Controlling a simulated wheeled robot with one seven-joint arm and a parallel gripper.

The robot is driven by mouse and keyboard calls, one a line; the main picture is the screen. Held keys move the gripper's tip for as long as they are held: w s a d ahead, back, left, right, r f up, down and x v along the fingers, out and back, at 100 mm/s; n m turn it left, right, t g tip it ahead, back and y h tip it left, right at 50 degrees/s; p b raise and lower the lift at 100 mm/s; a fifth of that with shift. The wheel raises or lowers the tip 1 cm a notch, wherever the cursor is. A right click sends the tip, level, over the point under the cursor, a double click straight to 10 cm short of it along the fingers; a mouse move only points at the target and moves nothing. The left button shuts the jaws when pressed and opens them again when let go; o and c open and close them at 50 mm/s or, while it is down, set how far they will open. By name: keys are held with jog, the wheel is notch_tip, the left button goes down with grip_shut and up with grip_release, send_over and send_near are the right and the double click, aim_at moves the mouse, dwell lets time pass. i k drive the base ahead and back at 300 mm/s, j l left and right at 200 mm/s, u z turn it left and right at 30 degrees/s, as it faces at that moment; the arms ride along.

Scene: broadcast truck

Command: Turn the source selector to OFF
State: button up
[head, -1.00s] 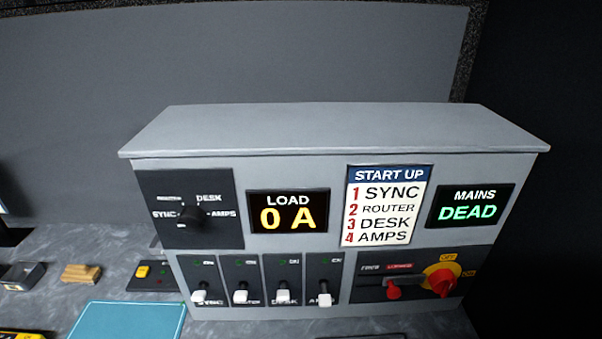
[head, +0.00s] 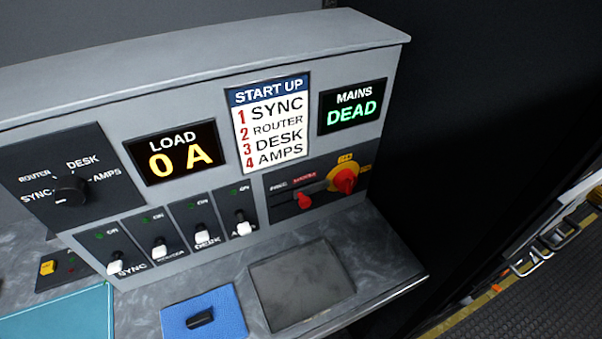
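The grey control box (head: 225,90) stands on the worktop in the head view. At its lower right, a dark panel carries a red rotary knob (head: 345,179) on a yellow plate with small labels, too small to read surely. Left of it on the same panel is a smaller red lever (head: 304,200), below a red label. Which of these is the source selector I cannot tell for sure. A black rotary knob (head: 69,190) at the left is ringed by ROUTER, DESK, SYNC and AMPS. My gripper is not in view.
White toggle switches (head: 159,247) sit low on the box. Displays read LOAD 0 A (head: 175,153) and MAINS DEAD (head: 352,106). A dark grey pad (head: 300,284) and a blue mat (head: 222,305) bearing a black piece (head: 200,318) lie in front. The worktop ends at the right.

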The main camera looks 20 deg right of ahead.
aim_at(465, 302)
jog(key=k+l+z, duration=0.15)
jog(key=l+z, duration=0.2)
jog(key=k+l+z, duration=0.1)
jog(key=l+z, duration=0.55)
jog(key=k+j+z, duration=0.25)
jog(key=j, duration=0.35)
jog(key=k+j+z, duration=0.25)
jog(key=k+j, duration=0.2)
jog(key=j, duration=0.1)
